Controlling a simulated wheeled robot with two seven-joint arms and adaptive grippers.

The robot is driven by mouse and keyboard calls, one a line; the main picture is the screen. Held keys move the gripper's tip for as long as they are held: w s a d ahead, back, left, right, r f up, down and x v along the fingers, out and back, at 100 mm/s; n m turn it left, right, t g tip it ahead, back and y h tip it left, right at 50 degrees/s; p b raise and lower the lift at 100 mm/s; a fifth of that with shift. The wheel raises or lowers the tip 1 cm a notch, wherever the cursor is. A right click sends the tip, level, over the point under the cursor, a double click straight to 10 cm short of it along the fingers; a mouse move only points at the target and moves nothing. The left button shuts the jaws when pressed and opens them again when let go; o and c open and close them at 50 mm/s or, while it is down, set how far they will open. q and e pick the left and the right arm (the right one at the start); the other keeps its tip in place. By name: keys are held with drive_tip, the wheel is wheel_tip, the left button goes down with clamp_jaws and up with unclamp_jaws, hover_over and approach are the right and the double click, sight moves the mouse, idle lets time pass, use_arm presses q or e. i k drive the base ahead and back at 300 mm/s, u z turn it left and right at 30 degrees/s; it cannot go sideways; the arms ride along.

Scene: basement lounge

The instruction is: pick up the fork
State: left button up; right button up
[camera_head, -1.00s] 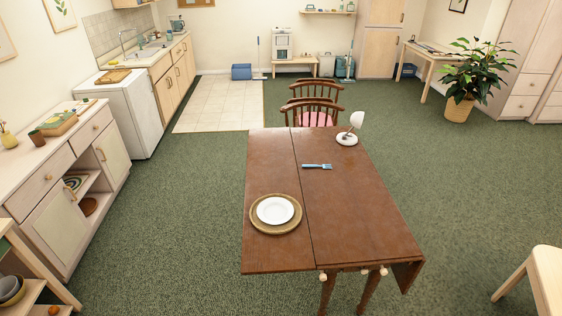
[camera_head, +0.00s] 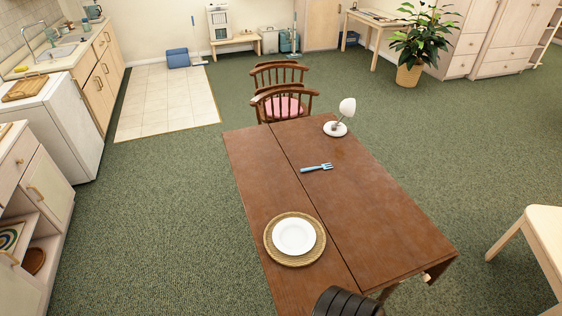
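The fork (camera_head: 316,168) is light blue and lies flat on the brown wooden table (camera_head: 370,220), past the middle toward the far end. Its tines point right. No gripper shows in the head view, so I cannot tell whether either is open or shut. A dark ribbed part, which looks like part of my own body, shows at the bottom edge near the table's near end, well short of the fork.
A white plate (camera_head: 294,236) on a woven mat (camera_head: 272,254) lies nearer than the fork. A small white lamp (camera_head: 347,107) stands beyond it. Wooden chairs (camera_head: 285,105) stand at the far end. A pale stool (camera_head: 545,235) is at right. Carpet left of the table is clear.

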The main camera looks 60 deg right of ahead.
sight(323, 166)
drive_tip(key=z, duration=0.15)
drive_tip(key=i, duration=1)
drive_tip(key=z, duration=1.3)
drive_tip(key=i, duration=0.8)
drive_tip(key=z, duration=0.85)
